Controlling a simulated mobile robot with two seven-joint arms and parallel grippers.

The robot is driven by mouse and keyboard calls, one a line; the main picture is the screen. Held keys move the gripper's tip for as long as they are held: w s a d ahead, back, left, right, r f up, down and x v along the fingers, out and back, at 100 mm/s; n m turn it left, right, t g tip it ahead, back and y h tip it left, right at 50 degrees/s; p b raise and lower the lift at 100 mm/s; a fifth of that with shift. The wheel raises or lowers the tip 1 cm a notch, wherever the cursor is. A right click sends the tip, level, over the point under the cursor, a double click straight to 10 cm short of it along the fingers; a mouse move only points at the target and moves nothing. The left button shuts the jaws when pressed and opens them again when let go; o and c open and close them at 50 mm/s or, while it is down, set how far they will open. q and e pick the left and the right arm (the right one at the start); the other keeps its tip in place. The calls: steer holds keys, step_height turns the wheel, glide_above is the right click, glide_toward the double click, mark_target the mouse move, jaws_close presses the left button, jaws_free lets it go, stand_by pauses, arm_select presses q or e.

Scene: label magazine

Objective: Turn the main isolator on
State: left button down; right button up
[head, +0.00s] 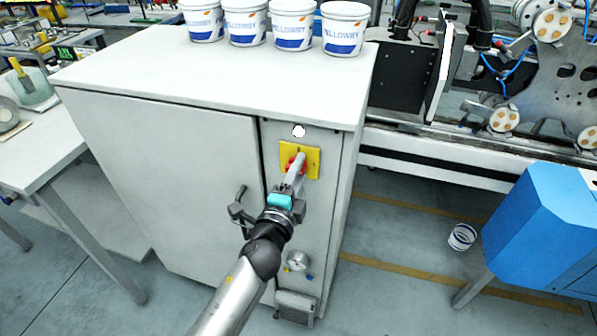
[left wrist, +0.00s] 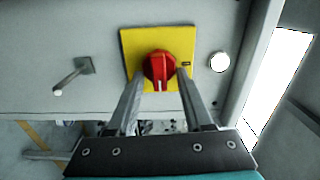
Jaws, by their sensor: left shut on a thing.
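The isolator is a red rotary knob (left wrist: 158,64) on a square yellow plate (left wrist: 131,45), on the front of a grey cabinet (head: 180,165). In the head view the yellow plate (head: 314,158) is at the upper right of the cabinet front, with only slivers of red showing behind the fingers. My left gripper (head: 297,163) reaches the knob from the front. In the left wrist view its two fingers lie on either side of the knob, shut on it. A white mark on the knob points toward the bottom of that picture. My right gripper is not in view.
A round white lamp (head: 299,131) sits above the plate. A dark door handle (head: 238,212) sticks out to the lower left. Several white tubs (head: 291,30) stand on the cabinet top.

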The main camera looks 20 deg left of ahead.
arm_select(q)
steer(key=shift+m, duration=0.4)
steer(key=shift+c, duration=1.6)
jaws_free()
steer(key=s+b, duration=0.2)
steer(key=s, duration=1.3)
steer(key=shift+s+a+b, duration=0.15)
steer(key=shift+a+b, duration=0.1)
steer(key=shift+b, duration=0.05)
steer(key=shift+f, duration=0.1)
